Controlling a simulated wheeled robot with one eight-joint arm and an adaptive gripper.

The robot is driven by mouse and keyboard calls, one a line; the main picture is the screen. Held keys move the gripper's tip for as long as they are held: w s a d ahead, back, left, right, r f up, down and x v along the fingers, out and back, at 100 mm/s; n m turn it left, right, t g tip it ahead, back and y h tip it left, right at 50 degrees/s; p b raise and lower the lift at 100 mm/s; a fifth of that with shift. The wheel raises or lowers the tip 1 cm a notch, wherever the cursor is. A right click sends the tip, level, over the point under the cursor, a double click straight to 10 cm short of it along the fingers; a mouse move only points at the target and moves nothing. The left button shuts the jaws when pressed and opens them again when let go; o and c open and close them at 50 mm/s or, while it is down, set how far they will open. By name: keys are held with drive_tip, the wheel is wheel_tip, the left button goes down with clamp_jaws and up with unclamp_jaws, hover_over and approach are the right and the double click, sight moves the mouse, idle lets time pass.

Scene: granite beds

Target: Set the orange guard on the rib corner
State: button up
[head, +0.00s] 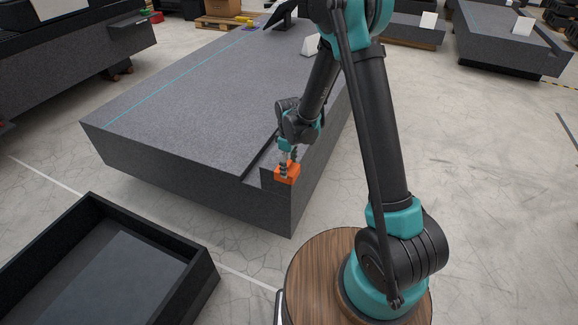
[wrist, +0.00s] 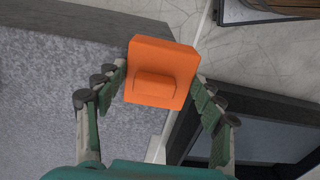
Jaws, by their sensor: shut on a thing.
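The orange guard (head: 287,174) is a small block with a raised grip on top, seen from above in the wrist view (wrist: 163,57). In the head view the guard is at the near end of the raised rib (head: 313,144), which runs along the right edge of the large granite bed (head: 185,95). The guard covers part of the rib corner. Whether it touches the rib or hangs just above it, I cannot tell.
A dark open tray (head: 205,272) stands on the floor at the lower left. A white block (head: 311,44) sits farther back on the bed. Other granite beds (head: 510,38) stand at the back. The concrete floor (head: 480,190) to the right is clear.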

sight(289, 164)
drive_tip(key=shift+w, duration=0.15)
drive_tip(key=o, duration=1)
wheel_tip(289, 164, up, 12)
idle(0.5)
